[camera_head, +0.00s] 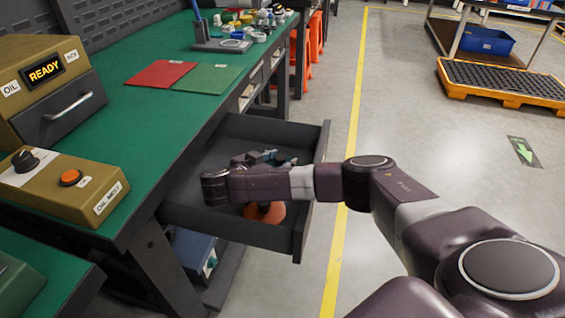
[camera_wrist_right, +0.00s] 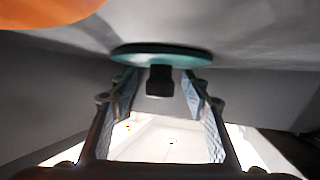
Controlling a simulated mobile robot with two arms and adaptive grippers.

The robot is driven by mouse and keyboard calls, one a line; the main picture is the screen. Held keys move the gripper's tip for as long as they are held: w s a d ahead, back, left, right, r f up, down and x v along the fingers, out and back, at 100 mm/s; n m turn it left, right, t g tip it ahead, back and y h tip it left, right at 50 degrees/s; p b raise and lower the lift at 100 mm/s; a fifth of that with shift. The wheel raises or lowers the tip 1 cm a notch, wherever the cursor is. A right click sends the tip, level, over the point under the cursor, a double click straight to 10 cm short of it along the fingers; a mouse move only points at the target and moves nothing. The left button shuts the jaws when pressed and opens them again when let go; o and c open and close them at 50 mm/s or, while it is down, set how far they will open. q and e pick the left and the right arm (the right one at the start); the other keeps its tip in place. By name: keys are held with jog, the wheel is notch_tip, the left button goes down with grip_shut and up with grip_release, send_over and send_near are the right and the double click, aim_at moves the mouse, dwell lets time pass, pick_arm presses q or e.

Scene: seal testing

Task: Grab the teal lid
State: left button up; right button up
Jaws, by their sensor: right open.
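The teal lid (camera_wrist_right: 140,55) lies inside the open drawer. In the right wrist view it is a thin teal disc, seen nearly edge-on, with a dark knob (camera_wrist_right: 160,82). My right gripper (camera_wrist_right: 161,88) is open, with its two fingers on either side of the knob. I cannot tell whether the fingers touch it. In the head view my right gripper (camera_head: 266,157) is down in the drawer, and my own arm covers much of the drawer's inside. Only a small teal patch shows beside the fingers there. My left gripper is not in view.
The drawer (camera_head: 318,155) has raised walls close around my gripper. An orange round object (camera_head: 268,212) lies in it, and also shows in the wrist view (camera_wrist_right: 45,12). The green-topped bench (camera_head: 150,110) stands left, with a READY machine (camera_head: 45,85). Open floor lies right.

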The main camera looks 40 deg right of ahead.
grip_shut()
jog(key=shift+r, duration=0.2)
dwell(0.3)
